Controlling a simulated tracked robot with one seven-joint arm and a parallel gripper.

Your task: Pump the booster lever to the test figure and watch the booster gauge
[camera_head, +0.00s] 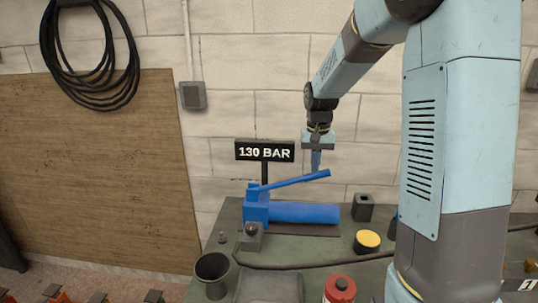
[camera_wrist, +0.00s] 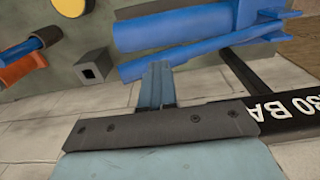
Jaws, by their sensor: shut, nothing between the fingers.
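The blue booster pump (camera_head: 305,213) lies on the bench, with a horizontal cylinder and an upright block at its left. Its blue lever (camera_head: 290,183) slopes up to the right; it also shows in the wrist view (camera_wrist: 205,53). My gripper (camera_head: 316,168) points down at the lever's free right end, fingers shut and empty. In the wrist view my fingertips (camera_wrist: 157,66) overlap the lever's end; I cannot tell whether they touch it. A black sign (camera_head: 265,151) behind the pump reads 130 BAR. I cannot make out a gauge dial or needle.
A dark square socket (camera_head: 363,207) and a yellow-topped round thing (camera_head: 367,241) stand right of the pump. A dark cup (camera_head: 212,273) and a red-topped container (camera_head: 340,290) are at the front. A dark hose (camera_head: 310,266) crosses the bench (camera_head: 320,251). A wall stands behind.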

